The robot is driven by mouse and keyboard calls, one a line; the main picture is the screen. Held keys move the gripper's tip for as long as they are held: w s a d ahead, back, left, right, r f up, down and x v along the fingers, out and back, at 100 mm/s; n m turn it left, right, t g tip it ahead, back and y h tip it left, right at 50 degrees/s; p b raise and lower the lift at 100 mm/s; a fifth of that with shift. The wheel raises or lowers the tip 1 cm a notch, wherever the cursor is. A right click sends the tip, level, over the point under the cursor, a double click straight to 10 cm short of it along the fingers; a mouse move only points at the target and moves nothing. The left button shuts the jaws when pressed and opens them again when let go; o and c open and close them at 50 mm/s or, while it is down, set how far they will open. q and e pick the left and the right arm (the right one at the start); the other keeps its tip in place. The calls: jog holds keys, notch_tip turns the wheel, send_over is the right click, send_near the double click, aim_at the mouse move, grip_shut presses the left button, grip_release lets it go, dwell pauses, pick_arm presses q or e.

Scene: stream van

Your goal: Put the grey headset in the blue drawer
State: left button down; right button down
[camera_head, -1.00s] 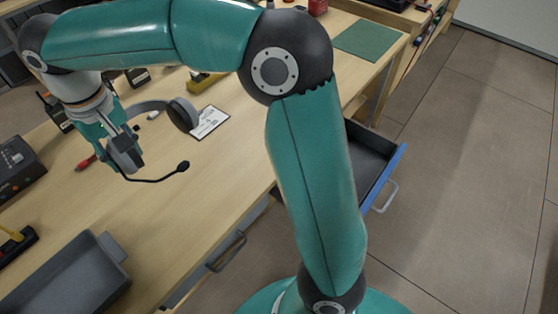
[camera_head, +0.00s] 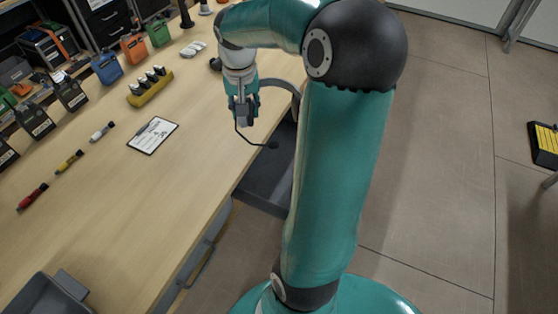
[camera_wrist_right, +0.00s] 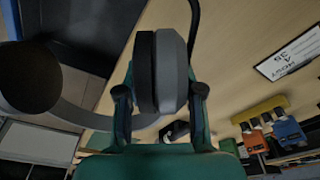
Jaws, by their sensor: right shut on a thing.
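The grey headset (camera_head: 285,84) is in my right gripper (camera_head: 243,112), which is shut on one of its ear cups. Its headband arcs to the right and its dark microphone boom hangs below the fingers. In the right wrist view the held ear cup (camera_wrist_right: 165,72) sits between the two fingertips, and the other cup (camera_wrist_right: 30,82) is at the left. The open drawer (camera_head: 266,172) shows its grey inside at the table's edge, below and right of the gripper. My right arm hides part of it, including its blue front. My left gripper is not in view.
A white label card (camera_head: 153,135), a yellow holder (camera_head: 150,88) and several pens lie on the wooden table (camera_head: 130,210). A grey tray (camera_head: 45,297) is at the near left. Cases and devices line the back. The floor right of my arm is clear nearby.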

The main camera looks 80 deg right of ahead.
jog(key=s+d+m, duration=0.2)
jog(key=s+d, duration=0.1)
jog(key=s, duration=0.4)
jog(key=b, duration=0.2)
send_over(278, 162)
jog(key=shift+h, duration=0.3)
jog(key=f, duration=1.4)
jog(key=shift+s+a+f, duration=0.2)
jog(key=shift+a+f, duration=0.15)
jog(key=shift+f, duration=0.05)
jog(key=shift+f+b, duration=0.4)
jog(key=shift+f, duration=2.35)
jog(key=c, duration=1)
grip_release()
